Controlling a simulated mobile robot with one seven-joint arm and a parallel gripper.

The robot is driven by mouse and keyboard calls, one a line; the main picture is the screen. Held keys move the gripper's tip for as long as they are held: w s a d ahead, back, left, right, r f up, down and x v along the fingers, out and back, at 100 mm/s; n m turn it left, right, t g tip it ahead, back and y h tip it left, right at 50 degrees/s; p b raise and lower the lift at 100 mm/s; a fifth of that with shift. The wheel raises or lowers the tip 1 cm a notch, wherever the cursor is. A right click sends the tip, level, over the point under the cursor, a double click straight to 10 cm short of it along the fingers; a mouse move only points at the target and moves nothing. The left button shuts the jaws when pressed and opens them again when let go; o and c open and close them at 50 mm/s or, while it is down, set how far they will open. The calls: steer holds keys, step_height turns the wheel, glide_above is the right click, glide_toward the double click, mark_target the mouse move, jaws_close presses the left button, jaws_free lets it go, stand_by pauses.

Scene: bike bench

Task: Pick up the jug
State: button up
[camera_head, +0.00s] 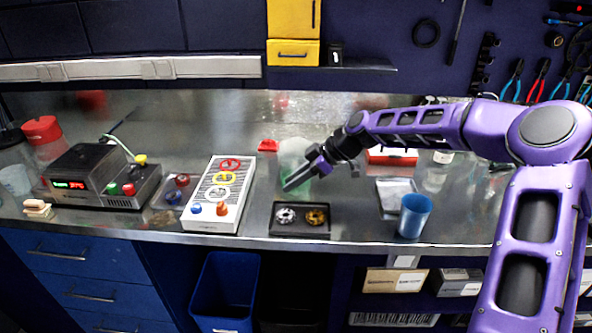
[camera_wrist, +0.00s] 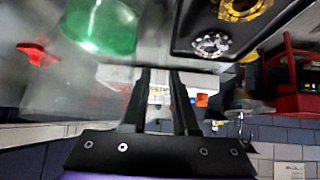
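A clear, pale container with green in its lower part (camera_head: 293,152), which looks like the jug, stands on the metal bench behind my gripper and is partly hidden by it. In the wrist view its green part (camera_wrist: 100,24) is at the upper left, cut by the top edge. My gripper (camera_head: 288,187) is above the bench, in front of the container and over the back of a dark tray. In the wrist view its fingers (camera_wrist: 162,75) are a little apart with nothing between them. I cannot see a handle on the container.
The dark tray (camera_head: 300,233) holds a silver and a gold round part. A white panel (camera_head: 205,219) with round knobs lies left of it. A blue cup (camera_head: 414,216) stands at the right. A red block (camera_head: 268,145) lies behind. A red-lidded container (camera_head: 43,131) is far left.

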steer(key=shift+x, duration=1.25)
jaws_close()
steer(key=shift+r, duration=0.1)
stand_by(0.3)
